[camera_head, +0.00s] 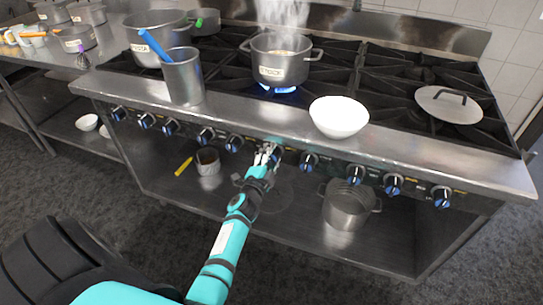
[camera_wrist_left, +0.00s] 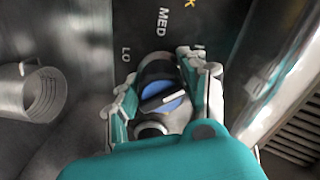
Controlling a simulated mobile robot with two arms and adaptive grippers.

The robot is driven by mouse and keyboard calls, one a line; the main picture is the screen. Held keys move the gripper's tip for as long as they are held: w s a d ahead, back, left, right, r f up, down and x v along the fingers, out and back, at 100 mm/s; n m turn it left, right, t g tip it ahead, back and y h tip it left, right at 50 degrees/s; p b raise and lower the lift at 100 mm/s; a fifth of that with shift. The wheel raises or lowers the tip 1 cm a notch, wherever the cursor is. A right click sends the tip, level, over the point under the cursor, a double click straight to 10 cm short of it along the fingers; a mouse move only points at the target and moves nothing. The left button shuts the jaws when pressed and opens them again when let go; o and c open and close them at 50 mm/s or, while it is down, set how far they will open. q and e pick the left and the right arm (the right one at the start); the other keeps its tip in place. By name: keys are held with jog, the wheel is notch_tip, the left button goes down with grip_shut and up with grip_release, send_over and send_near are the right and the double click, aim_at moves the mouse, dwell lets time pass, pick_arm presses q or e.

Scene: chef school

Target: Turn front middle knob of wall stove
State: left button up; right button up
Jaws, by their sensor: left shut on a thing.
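The wall stove (camera_head: 240,118) has a row of black and blue knobs along its front panel. My left gripper (camera_head: 268,154) reaches the panel near the middle of that row. In the left wrist view, my left gripper (camera_wrist_left: 163,92) has its fingers on either side of a blue-faced knob (camera_wrist_left: 160,97) and is shut on it. A white pointer line crosses the knob's face at a slant. The panel beside it reads LO and MED. In the head view the held knob is mostly hidden by the fingers. My right gripper is not in view.
A steaming pot (camera_head: 281,62) stands over a lit blue flame. A white bowl (camera_head: 339,117) and a metal container (camera_head: 184,80) with a blue-handled utensil sit on the front ledge. A lower shelf holds a pot (camera_head: 347,205). Other knobs (camera_head: 308,162) flank the gripper.

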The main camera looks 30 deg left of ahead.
pick_arm(q)
jog(key=shift+n, duration=0.3)
jog(key=n+p, duration=0.1)
jog(key=n, duration=0.3)
jog(key=shift+d+f+n, duration=0.1)
jog(key=shift+n, duration=0.3)
jog(key=n+p, duration=0.1)
jog(key=n, duration=0.2)
jog(key=n+p, duration=0.1)
jog(key=n, duration=0.3)
jog(key=shift+d, duration=0.1)
jog(key=n, duration=0.5)
jog(key=shift+w+d+n+p, duration=0.1)
jog(key=shift+d+n+p, duration=0.05)
jog(key=shift+n+p, duration=0.15)
jog(key=n, duration=0.4)
jog(key=shift+d, duration=0.1)
jog(key=shift+n, duration=0.8)
